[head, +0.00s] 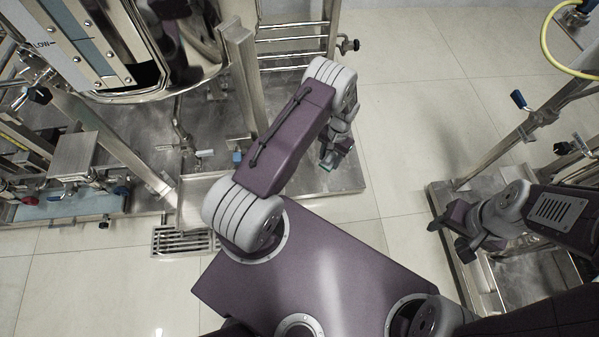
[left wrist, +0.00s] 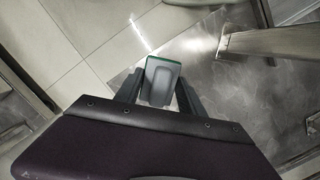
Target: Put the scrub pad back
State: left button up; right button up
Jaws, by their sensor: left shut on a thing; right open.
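The scrub pad (left wrist: 160,82) is a grey block with a green edge, seen in the left wrist view between my left fingers. My left gripper (left wrist: 158,90) is shut on it. In the head view my left gripper (head: 335,152) hangs over the right end of the left skid's steel base, and a bit of green from the pad (head: 326,166) shows at its tip. From these views I cannot tell how high the pad is above the base. My right gripper (head: 450,232) is open and empty over the left edge of the right skid.
The left skid (head: 341,182) carries a steel vessel (head: 110,45), posts and pipework. A floor drain grate (head: 184,240) lies before it. The right skid (head: 475,280) has a post and a blue-handled valve (head: 518,99). Tiled floor (head: 420,90) between the skids is clear.

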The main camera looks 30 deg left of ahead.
pick_arm(q)
jog(key=s+f+b, duration=0.3)
jog(key=s+f, duration=0.1)
jog(key=f, duration=0.4)
jog(key=s+a+f+b, duration=0.1)
jog(key=a+f+b, duration=0.1)
jog(key=a, duration=0.2)
jog(key=s+a+f+b, duration=0.1)
jog(key=a+f+b, duration=0.1)
jog(key=a+f, duration=0.1)
jog(key=s+a+f+b, duration=0.1)
jog(key=a+f+b, duration=0.1)
jog(key=a, duration=0.2)
jog(key=shift+s+a+f, duration=0.15)
jog(key=shift+a, duration=0.3)
notch_tip(320, 180, down, 4)
jog(key=b, duration=0.4)
jog(key=shift+f, duration=0.2)
jog(key=shift+r+p, duration=0.25)
jog(key=shift+p, duration=0.05)
jog(key=shift+f, duration=0.2)
jog(key=o, duration=1.5)
jog(key=shift+c, duration=0.2)
jog(key=shift+r, duration=0.15)
